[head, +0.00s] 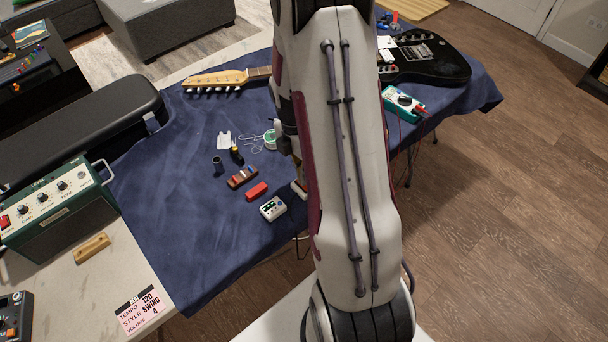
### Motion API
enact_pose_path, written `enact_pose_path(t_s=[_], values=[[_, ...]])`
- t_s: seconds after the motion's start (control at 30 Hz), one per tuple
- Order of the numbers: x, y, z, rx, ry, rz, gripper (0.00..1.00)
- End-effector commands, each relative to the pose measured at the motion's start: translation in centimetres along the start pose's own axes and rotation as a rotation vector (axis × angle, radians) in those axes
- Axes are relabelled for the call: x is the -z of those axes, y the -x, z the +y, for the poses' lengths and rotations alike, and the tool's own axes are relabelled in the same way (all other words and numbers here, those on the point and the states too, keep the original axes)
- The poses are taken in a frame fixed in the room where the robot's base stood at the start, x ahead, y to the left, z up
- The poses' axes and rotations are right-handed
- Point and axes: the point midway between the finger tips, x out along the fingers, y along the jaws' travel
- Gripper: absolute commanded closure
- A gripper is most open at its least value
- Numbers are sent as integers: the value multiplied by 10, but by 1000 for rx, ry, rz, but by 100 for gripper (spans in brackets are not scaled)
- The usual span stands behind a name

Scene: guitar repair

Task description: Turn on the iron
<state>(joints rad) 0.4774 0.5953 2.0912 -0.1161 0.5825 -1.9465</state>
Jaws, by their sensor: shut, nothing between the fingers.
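A small white box with a dark display and buttons (272,208) sits on the blue cloth, left of my arm; it may be the iron's control unit, but I cannot tell for sure. A pale object (299,188) just behind it is partly hidden by my arm. No iron handle or tip can be made out. My gripper (285,145) shows only in part at the left edge of my arm, above the cloth and farther back than the white box. It is shut and empty. My arm hides the cloth behind it.
On the blue cloth (170,200) lie a red block (257,191), a brown holder (242,178), a dark cup (217,163) and a wire spool (270,140). A green amplifier (60,215) stands left. The cloth's front left is clear.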

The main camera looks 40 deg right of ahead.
Motion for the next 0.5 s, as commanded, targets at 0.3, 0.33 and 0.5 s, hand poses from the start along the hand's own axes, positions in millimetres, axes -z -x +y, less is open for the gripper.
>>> enact_pose_path(t_s=[0.3,0.33,0.5], values=[[0,2,0,-1,0,-1,100],[0,3,-1,-1,0,-1,100],[0,12,-3,-1,0,-1,100]])
